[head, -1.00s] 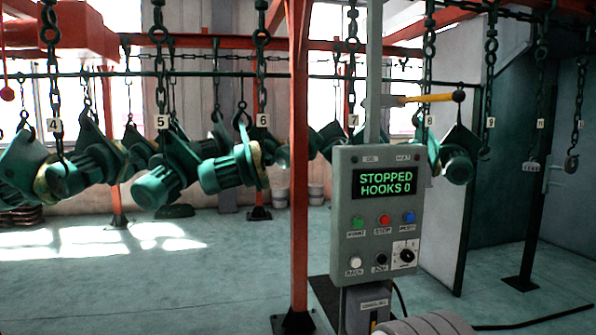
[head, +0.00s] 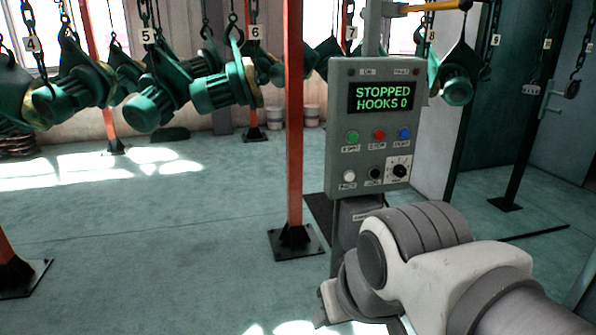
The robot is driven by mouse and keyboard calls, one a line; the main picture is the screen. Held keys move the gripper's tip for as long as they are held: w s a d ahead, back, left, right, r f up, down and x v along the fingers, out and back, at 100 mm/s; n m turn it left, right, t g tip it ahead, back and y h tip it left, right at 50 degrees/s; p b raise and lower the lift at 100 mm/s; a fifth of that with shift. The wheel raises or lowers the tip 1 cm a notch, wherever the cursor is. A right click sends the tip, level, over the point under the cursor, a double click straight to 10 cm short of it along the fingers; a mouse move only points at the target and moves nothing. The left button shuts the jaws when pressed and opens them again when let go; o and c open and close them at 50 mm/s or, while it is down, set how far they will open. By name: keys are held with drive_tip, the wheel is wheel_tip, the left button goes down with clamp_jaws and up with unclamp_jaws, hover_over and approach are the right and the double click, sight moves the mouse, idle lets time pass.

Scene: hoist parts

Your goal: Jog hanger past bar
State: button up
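A grey control box (head: 372,128) stands right of centre in the head view. Its display (head: 379,96) reads "STOPPED HOOKS 0". Below are green (head: 352,137), red (head: 379,135) and blue (head: 404,133) buttons, then a white button (head: 349,176), a black button (head: 374,174) and a rotary knob (head: 399,170). Green motor parts hang on numbered hangers, including hanger 7 (head: 351,33) and hanger 8 (head: 432,35). A yellow bar (head: 424,7) sticks out rightward above the box. My gripper (head: 329,304) appears low, below the box; its fingers are unclear.
An orange post (head: 295,130) stands just left of the box, its base plate (head: 294,242) on the floor. Another post base (head: 18,277) is at lower left. Dark doors (head: 510,120) are at right. The floor between the posts is clear.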

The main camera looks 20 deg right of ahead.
clamp_jaws()
idle(1.7)
